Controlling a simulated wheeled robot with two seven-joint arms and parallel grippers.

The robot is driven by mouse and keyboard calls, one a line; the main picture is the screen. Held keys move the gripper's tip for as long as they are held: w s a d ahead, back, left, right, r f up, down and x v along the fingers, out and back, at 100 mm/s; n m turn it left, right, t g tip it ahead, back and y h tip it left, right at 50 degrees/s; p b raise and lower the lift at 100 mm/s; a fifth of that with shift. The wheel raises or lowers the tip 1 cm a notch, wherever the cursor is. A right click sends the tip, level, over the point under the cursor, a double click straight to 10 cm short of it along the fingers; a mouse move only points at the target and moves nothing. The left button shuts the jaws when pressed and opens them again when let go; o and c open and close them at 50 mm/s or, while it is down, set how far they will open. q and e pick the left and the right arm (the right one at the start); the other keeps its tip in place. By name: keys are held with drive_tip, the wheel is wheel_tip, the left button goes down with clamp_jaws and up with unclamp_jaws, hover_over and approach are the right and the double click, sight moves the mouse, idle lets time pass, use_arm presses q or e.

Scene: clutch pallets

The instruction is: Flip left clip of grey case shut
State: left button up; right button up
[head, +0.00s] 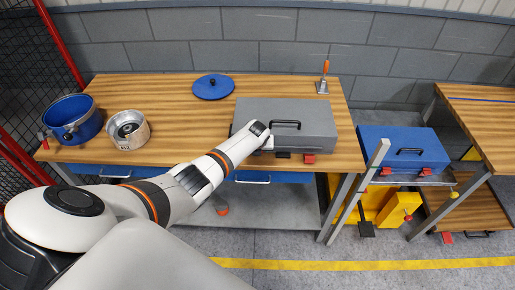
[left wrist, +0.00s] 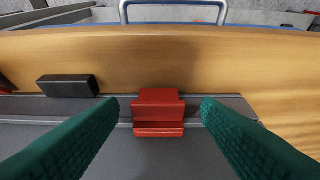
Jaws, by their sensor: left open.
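The grey case (head: 300,115) lies closed on the wooden workbench, its black handle on the lid. My left gripper (head: 266,142) is at the left part of the case's front edge and hides the left clip in the head view. In the left wrist view, the left clip (left wrist: 158,112) is red and sits across the seam at the case's edge, midway between my open green fingers. The fingers stand apart from it on both sides. Whether the clip is fully down I cannot tell. The right clip (head: 309,158) is red, with a black block (left wrist: 68,87) between the two. My right gripper is not in view.
A blue pot (head: 73,119), a steel pot (head: 128,130) and a blue lid (head: 213,87) are on the bench (head: 170,95). An orange-handled tool (head: 324,78) stands behind the case. A blue case (head: 402,149) is to the right, lower down. A drawer handle (left wrist: 172,4) is below the bench edge.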

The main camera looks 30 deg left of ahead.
use_arm(q)
drive_tip(key=shift+d+r, duration=0.1)
drive_tip(key=shift+r, duration=0.05)
drive_tip(key=v, duration=1.1)
drive_tip(key=shift+s+r+b, duration=0.2)
drive_tip(key=shift+r+b, duration=0.1)
drive_tip(key=shift+f, duration=0.1)
drive_tip(key=s+d+f+n+g+b, duration=0.1)
drive_tip(key=s+d+f+n+b, duration=0.15)
drive_tip(key=s+f+n, duration=0.65)
drive_tip(key=s+d+f+n+h+b, duration=0.1)
drive_tip(key=s+f+b, duration=0.25)
drive_tip(key=f, duration=1.25)
drive_tip(key=s+d+f+n+g+b, duration=0.15)
drive_tip(key=s+f+n, duration=0.45)
drive_tip(key=f, duration=0.6)
drive_tip(key=s+d+f+n+b, duration=0.2)
drive_tip(key=s+f, duration=0.3)
drive_tip(key=s, duration=0.5)
drive_tip(key=s+d+f+n+h+b, duration=0.1)
drive_tip(key=s+f+n, duration=0.4)
drive_tip(key=s, duration=0.6)
drive_tip(key=s+d+f+n+g+b, duration=0.1)
drive_tip(key=s+d+f+n+b, duration=0.2)
drive_tip(key=s+f, duration=0.4)
drive_tip(key=s+d+n, duration=0.1)
drive_tip(key=s+d, duration=0.1)
drive_tip(key=s, duration=0.2)
drive_tip(key=shift+f+h, duration=0.25)
drive_tip(key=shift+h, duration=0.15)
